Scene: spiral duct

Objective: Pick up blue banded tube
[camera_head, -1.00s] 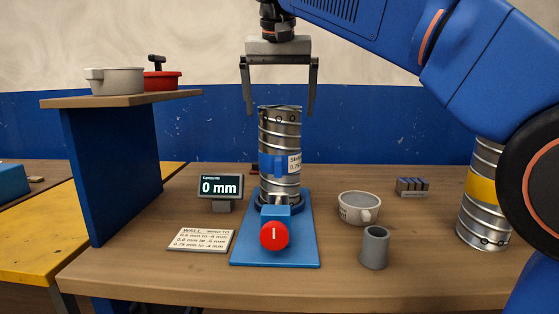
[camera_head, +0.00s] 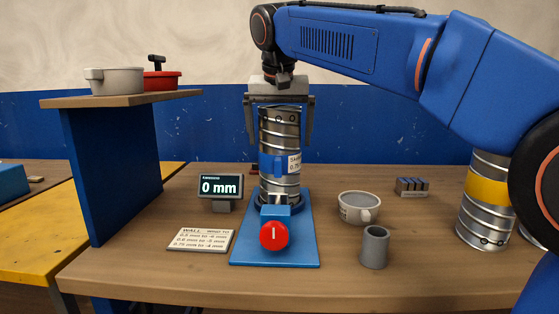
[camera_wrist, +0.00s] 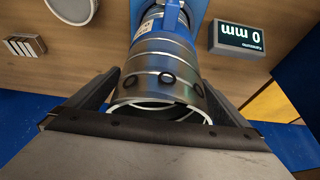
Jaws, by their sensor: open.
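The blue banded tube (camera_head: 280,140) is a ribbed silver duct with a blue band and a white label. It stands upright on a blue stand (camera_head: 304,240) that has a red knob (camera_head: 274,236). My gripper (camera_head: 279,142) points down over it, open, with one finger on each side of the tube's upper part and a gap showing on each side. In the wrist view the tube's open top end (camera_wrist: 158,95) lies between the two spread fingers (camera_wrist: 165,98). The tube's lowest end is hidden by the stand.
A display (camera_head: 220,187) reading 0 mm and a printed card (camera_head: 201,240) are left of the stand. A mug (camera_head: 357,207), a grey cup (camera_head: 375,247) and a yellow banded tube (camera_head: 486,200) are at right. A shelf (camera_head: 120,100) with pots rises at left.

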